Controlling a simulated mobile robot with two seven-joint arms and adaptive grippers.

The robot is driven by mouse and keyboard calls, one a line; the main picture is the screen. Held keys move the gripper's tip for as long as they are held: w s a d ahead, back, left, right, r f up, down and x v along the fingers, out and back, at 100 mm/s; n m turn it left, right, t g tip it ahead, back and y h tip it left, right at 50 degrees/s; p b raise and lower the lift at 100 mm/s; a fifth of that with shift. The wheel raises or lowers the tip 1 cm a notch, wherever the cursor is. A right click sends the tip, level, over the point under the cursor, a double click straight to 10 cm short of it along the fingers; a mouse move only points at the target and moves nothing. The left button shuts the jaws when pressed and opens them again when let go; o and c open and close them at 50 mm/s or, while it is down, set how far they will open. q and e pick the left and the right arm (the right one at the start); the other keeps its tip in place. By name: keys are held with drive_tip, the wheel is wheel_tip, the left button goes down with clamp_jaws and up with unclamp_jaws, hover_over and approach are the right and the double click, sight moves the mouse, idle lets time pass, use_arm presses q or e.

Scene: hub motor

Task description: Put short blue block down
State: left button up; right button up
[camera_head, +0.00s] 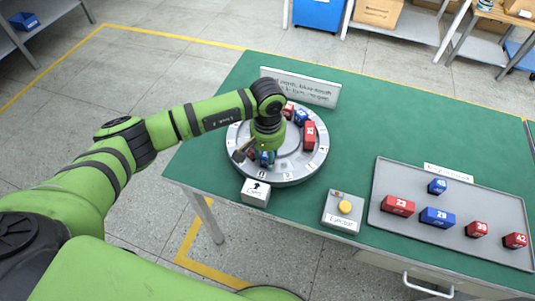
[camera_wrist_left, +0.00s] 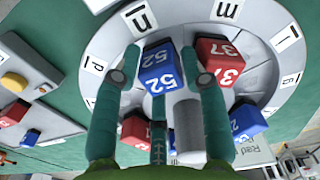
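The short blue block (camera_wrist_left: 158,68), marked 52, sits between my left gripper's fingertips (camera_wrist_left: 160,58) in the left wrist view. My right gripper is not in view.
Other red (camera_head: 309,135) and blue (camera_head: 301,117) blocks stand on the turntable. A sign (camera_head: 300,86), an arrow box (camera_head: 256,192), a yellow-button box (camera_head: 343,212) and a tray (camera_head: 400,245) of blocks are nearby.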

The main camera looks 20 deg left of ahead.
use_arm(q)
drive_tip(key=shift+r, duration=0.15)
drive_tip(key=shift+w+r, duration=0.1)
drive_tip(key=shift+r, duration=0.1)
wheel_tip(320, 180, up, 12)
drive_tip(key=b, duration=0.4)
drive_tip(key=shift+f, duration=0.2)
idle(0.4)
